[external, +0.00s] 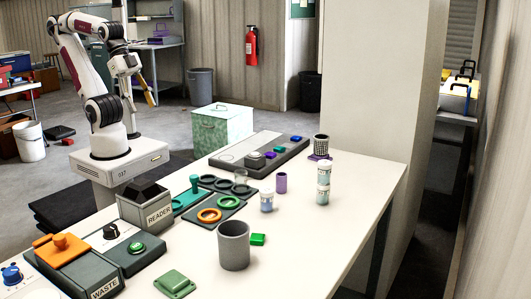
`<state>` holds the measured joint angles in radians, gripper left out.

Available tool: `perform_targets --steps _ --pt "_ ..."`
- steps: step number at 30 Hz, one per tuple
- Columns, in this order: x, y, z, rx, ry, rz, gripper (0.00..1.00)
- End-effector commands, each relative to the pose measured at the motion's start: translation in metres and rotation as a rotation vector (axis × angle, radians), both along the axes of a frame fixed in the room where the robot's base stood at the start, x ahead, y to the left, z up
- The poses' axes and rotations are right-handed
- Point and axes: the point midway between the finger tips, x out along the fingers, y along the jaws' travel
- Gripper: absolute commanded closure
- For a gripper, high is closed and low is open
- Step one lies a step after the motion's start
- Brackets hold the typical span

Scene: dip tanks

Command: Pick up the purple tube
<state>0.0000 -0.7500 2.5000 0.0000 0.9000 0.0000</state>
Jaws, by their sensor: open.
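The purple tube (281,183) is a short upright cylinder standing on the white table (345,225), right of the ring rack. Nothing touches it. My gripper (147,91) is raised at the upper left, beyond the table and far from the tube. It is small in the picture, and its jaws are open with nothing seen between them.
A mesh cup (321,146) stands behind. A grey cup (233,246), the reader box (147,207) and the waste box (75,266) are nearer. The table's right side is clear.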

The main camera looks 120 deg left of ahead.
Motion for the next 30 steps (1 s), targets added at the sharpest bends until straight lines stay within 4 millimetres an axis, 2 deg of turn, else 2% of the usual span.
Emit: perform_targets --steps 1,2,11,17,23,30 --pt "0.000 0.000 0.000 0.000 0.000 0.000 0.50" --pt "0.000 0.000 0.000 0.000 0.000 0.000 0.56" --pt "0.000 0.000 0.000 0.000 0.000 0.000 0.56" --pt "0.010 0.001 0.004 0.000 0.001 0.006 0.56" --pt "0.036 0.004 0.011 0.001 0.001 0.020 0.56" --pt "0.081 0.011 0.020 0.002 -0.002 0.040 0.56"
